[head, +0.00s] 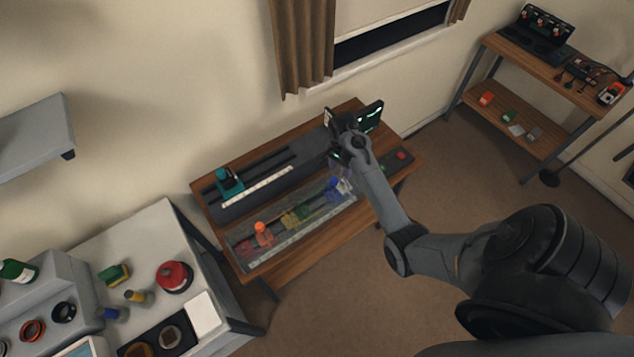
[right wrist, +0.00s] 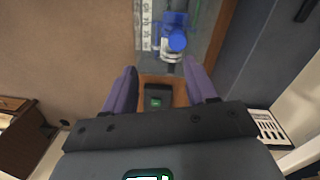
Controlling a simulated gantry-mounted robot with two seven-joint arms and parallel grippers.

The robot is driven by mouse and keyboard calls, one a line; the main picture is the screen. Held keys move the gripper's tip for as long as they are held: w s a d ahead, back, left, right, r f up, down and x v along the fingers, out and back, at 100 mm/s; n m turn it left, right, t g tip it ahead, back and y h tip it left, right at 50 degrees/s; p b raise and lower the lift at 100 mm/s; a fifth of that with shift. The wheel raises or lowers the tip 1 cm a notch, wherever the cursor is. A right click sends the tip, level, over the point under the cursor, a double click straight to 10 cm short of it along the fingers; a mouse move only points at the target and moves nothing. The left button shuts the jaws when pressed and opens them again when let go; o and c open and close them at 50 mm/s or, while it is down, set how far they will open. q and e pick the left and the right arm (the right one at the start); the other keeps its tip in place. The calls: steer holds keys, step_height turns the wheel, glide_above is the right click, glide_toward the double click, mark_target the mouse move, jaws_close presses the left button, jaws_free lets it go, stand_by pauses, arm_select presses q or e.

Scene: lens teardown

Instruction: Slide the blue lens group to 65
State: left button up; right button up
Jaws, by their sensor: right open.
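The blue lens group (head: 333,188) stands at the right end of the row on a rail in a clear-sided tray (head: 240,262) on the wooden table. In the right wrist view the blue lens group (right wrist: 175,38) shows just beyond the fingertips. A white number scale (right wrist: 146,22) runs beside it; I cannot read its figures. My right gripper (head: 343,174) is over the right end of the tray. In the right wrist view my right gripper (right wrist: 165,72) has its purple fingers apart with nothing held between them. The blue group appears apart from them. My left gripper is not in view.
A yellow group (head: 294,219) and an orange-topped group (head: 262,232) stand left on the same rail. Behind is a second rail with a teal carriage (head: 229,182). A dark display (head: 370,115) stands at the back right. A dark box (head: 398,160) lies at the table's right.

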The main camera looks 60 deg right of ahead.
mark_target(334, 179)
steer(key=shift+t, duration=0.3)
steer(key=f, duration=0.3)
steer(key=w+f, duration=0.1)
steer(key=f, duration=0.2)
steer(key=w+f, duration=0.1)
steer(key=f, duration=0.2)
steer(key=shift+w, duration=0.15)
jaws_close()
